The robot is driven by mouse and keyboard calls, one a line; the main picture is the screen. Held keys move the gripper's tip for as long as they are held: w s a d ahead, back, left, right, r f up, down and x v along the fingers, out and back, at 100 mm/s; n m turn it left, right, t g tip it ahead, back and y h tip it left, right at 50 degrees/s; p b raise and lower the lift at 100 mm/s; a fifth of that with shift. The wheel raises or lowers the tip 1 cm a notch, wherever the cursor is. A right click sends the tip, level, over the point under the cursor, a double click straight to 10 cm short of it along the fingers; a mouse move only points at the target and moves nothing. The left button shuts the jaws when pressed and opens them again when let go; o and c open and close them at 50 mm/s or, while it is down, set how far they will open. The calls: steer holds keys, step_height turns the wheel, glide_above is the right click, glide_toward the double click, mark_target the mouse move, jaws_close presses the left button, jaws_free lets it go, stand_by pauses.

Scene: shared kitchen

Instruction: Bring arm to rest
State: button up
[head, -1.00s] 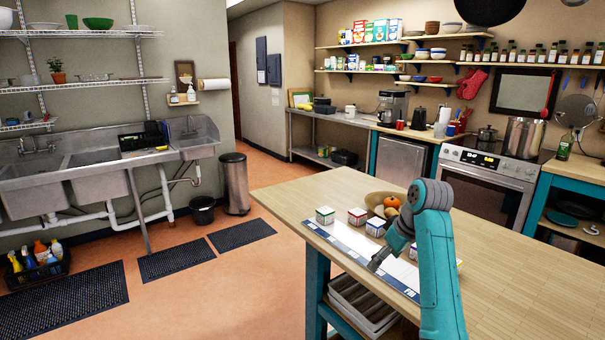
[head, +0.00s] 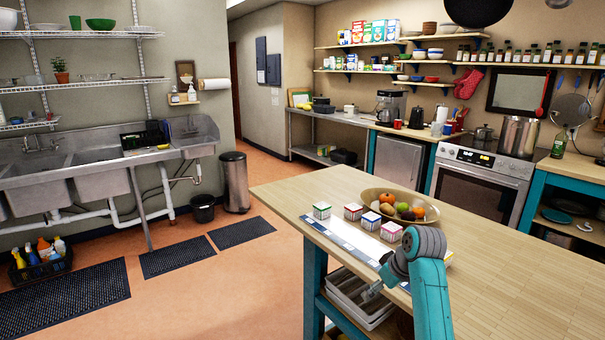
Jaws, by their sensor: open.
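My teal and grey arm (head: 430,290) is folded low at the near edge of the wooden island (head: 490,265). My gripper (head: 371,292) is small and partly hidden by the arm. It is open, with nothing seen in it, and points down and left, in front of the island's near side in the picture. Whether it touches anything cannot be told.
Several white cubes with coloured edges, one green-edged (head: 321,210), stand by a long white strip with blue parts (head: 345,236). Behind them is a fruit bowl (head: 431,213). A shelf below holds a pale bin (head: 350,305).

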steer(key=s+f+m+t, duration=0.1)
steer(key=s+f, duration=0.4)
steer(key=f, duration=0.7)
steer(key=s+a+f+m+t+h, duration=0.1)
steer(key=s+f+m+t, duration=0.1)
steer(key=s+f, duration=0.75)
steer(key=s+a+f+m+t+h, duration=0.15)
steer(key=s+f, duration=0.45)
steer(key=s, duration=0.7)
steer(key=s+r+m+t, duration=0.15)
steer(key=s+r, duration=0.35)
steer(key=s, duration=0.9)
steer(key=s+r+t, duration=0.3)
steer(key=s+r, duration=0.1)
steer(key=s, duration=0.9)
steer(key=s+r+t, duration=0.1)
steer(key=s+r, duration=0.6)
steer(key=r, duration=0.3)
steer(key=shift+s+d+r, duration=0.25)
steer(key=shift+r, duration=0.05)
